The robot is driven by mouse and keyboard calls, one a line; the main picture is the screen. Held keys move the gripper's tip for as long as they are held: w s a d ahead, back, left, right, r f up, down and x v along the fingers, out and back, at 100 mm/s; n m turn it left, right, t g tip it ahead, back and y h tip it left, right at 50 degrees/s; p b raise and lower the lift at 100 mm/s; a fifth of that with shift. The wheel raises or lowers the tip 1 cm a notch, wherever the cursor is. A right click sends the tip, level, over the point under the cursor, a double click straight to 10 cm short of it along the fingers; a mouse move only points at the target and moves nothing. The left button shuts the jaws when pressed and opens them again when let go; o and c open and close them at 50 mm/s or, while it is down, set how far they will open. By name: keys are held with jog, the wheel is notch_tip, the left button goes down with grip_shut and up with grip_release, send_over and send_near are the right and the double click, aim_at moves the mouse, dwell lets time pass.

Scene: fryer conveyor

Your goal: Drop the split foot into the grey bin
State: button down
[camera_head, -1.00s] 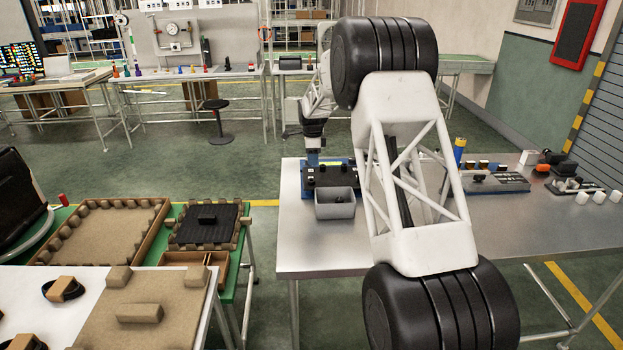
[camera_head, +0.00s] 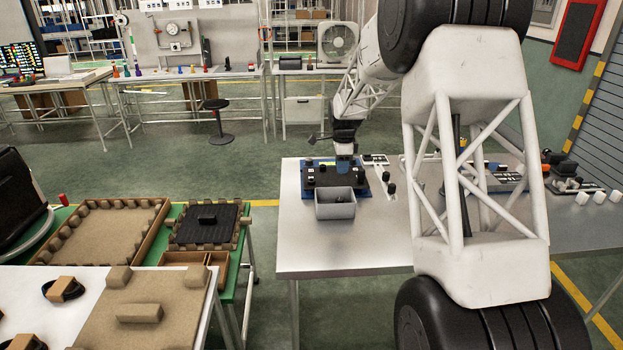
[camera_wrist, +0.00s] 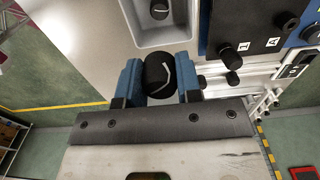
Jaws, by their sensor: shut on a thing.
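The split foot (camera_wrist: 160,76) is a black round rubber foot with a pale line across it. My gripper (camera_wrist: 159,82) is shut on it between two blue fingers in the wrist view. The grey bin (camera_wrist: 187,37) is just beyond the foot at the top of that view, and the foot's upper edge overlaps its rim in the picture. A dark round piece (camera_wrist: 159,9) lies in the bin. In the head view the grey bin (camera_head: 335,210) stands at the table's left front, and my gripper (camera_head: 343,163) is behind it, over the fixture. The held foot cannot be made out there.
A black fixture plate (camera_head: 320,177) on a blue base sits behind the bin; its knobs (camera_wrist: 229,56) show right of my gripper. Small parts (camera_head: 389,185) stand to its right. The metal table (camera_head: 340,250) is clear in front of the bin. My arm hides the table's middle.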

jog(key=shift+f, duration=0.1)
dwell(0.4)
jog(key=shift+f, duration=2.9)
jog(key=c, duration=0.7)
grip_release()
jog(key=shift+r, duration=3.9)
